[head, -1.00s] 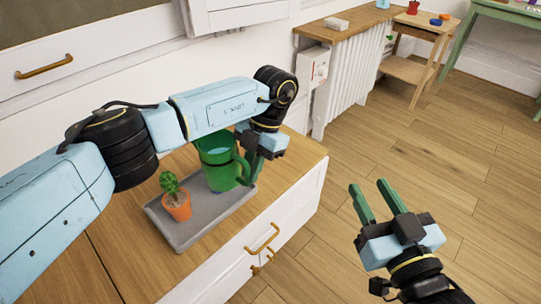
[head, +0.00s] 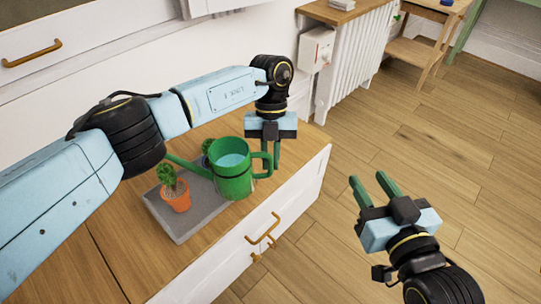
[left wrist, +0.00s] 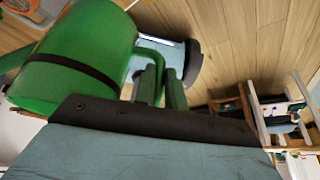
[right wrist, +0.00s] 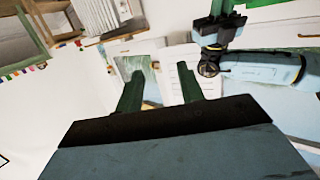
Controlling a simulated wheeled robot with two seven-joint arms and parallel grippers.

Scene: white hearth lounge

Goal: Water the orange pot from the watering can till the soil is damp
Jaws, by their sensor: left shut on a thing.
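The green watering can (head: 233,183) is upright above the right part of the grey tray, seemingly lifted. Its spout (head: 188,166) points left, above and behind the orange pot. My left gripper (head: 264,160) is shut on its handle. The left wrist view shows the can's body (left wrist: 80,60) close up and my left fingers (left wrist: 161,85) at the handle. The orange pot (head: 176,201) holds a small green cactus and stands upright on the tray. Its soil is too small to judge. My right gripper (head: 374,187) is open and empty, out over the floor; its fingers also show apart in the right wrist view (right wrist: 159,92).
The grey tray (head: 185,228) lies on the wooden cabinet top (head: 110,235). Another dark green plant (head: 207,147) shows partly hidden behind the can. A white radiator (head: 352,75) stands behind at the right. The floor (head: 450,150) to the right is clear.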

